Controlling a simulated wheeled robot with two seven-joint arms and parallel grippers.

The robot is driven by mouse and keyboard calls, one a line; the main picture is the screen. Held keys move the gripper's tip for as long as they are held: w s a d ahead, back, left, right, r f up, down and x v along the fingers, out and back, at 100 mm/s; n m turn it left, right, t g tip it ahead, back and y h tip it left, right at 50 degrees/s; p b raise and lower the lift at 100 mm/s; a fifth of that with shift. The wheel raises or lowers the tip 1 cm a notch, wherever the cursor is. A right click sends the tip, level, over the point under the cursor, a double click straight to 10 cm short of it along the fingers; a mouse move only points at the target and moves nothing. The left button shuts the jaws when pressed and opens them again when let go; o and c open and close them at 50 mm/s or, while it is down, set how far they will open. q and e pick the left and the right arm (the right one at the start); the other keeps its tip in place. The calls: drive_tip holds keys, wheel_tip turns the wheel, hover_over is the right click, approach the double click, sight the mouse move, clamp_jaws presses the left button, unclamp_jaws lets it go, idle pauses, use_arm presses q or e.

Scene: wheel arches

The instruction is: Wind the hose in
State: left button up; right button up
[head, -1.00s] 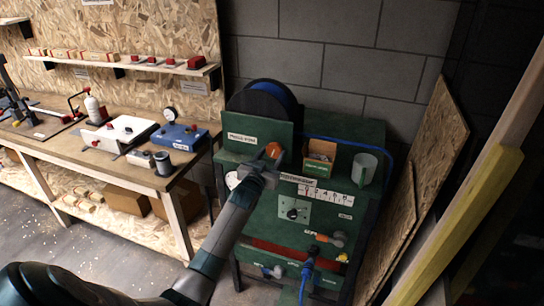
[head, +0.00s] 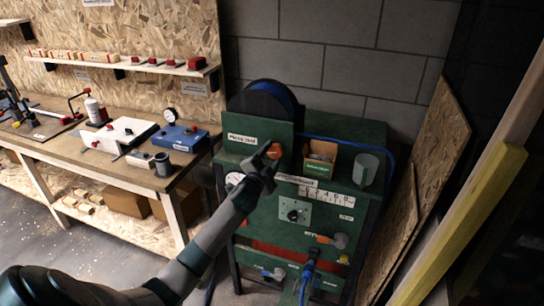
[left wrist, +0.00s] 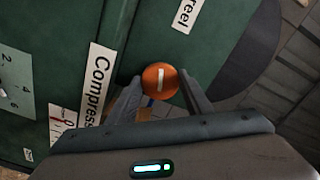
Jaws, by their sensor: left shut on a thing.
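The hose reel (head: 262,103) stands at the back left of the green compressor bench, a black drum with blue hose on it behind a green plate with a label. An orange round knob (head: 274,150) is at the plate's lower right; in the left wrist view the knob (left wrist: 160,78) shows a white bar on its face. My left gripper (head: 268,161) is shut on the knob, with one finger on each side of it. The blue hose (head: 345,142) runs right from the reel along the back of the bench and down its side. My right gripper is not in view.
A cardboard box (head: 320,158) and a grey-green cup (head: 365,169) stand on the bench top to the right. The bench front carries a dial plate (head: 294,213) and fittings. A wooden workbench (head: 100,160) stands left; boards lean at the right.

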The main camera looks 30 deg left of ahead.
use_arm(q)
drive_tip(key=m, duration=0.5)
drive_tip(key=shift+r+m, duration=0.25)
drive_tip(key=shift+m, duration=0.05)
drive_tip(key=m+p, duration=0.1)
drive_tip(key=m, duration=0.4)
drive_tip(key=shift+m, duration=0.3)
drive_tip(key=o, duration=1.1)
drive_tip(key=shift+f, duration=0.15)
drive_tip(key=shift+c, duration=0.2)
drive_tip(key=b+v, duration=0.5)
drive_tip(key=v, duration=1.2)
drive_tip(key=shift+s, duration=0.15)
drive_tip(key=shift+a, duration=0.1)
